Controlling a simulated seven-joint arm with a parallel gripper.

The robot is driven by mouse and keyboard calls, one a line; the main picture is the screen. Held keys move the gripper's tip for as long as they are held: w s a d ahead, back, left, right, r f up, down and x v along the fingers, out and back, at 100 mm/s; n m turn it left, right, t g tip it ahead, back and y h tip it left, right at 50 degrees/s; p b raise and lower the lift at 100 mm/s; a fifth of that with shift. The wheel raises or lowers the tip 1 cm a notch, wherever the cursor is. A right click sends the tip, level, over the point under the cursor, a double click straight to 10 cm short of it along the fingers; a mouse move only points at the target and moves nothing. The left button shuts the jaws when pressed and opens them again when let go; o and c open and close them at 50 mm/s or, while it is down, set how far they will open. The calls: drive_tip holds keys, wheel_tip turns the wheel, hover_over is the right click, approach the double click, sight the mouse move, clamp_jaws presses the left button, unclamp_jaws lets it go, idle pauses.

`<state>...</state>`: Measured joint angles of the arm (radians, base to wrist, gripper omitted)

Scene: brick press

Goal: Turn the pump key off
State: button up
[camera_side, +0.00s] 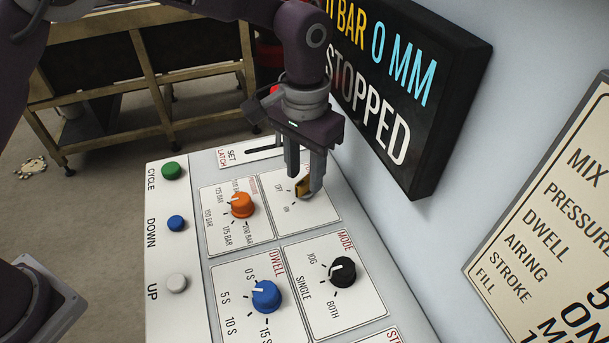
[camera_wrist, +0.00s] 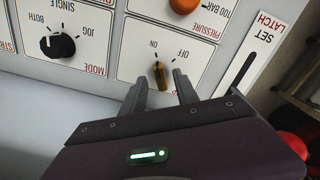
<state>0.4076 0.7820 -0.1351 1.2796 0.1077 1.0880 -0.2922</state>
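The pump key (camera_side: 302,188) is a small brass key on a white plate with OFF and ON marks. In the wrist view the key (camera_wrist: 160,76) appears to point toward ON, with OFF to the right of its tip. My gripper (camera_side: 304,182) reaches down over the key from above. In the wrist view the fingers of my gripper (camera_wrist: 161,80) stand on either side of the key, with a gap visible on both sides. The gripper is open around the key. The fingers partly hide the key and its plate in the side view.
An orange pressure knob (camera_side: 242,205), a black mode knob (camera_side: 342,271) and a blue dwell knob (camera_side: 266,296) sit close by. A latch slot (camera_side: 265,149) lies behind. A black display (camera_side: 385,85) reading STOPPED hangs on the wall right of my gripper.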

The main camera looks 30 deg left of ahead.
drive_tip(key=shift+f, duration=0.9)
drive_tip(key=shift+c, duration=0.5)
clamp_jaws()
drive_tip(key=m, duration=0.5)
drive_tip(key=shift+m, duration=0.4)
drive_tip(key=m, duration=0.6)
drive_tip(key=shift+w, duration=0.1)
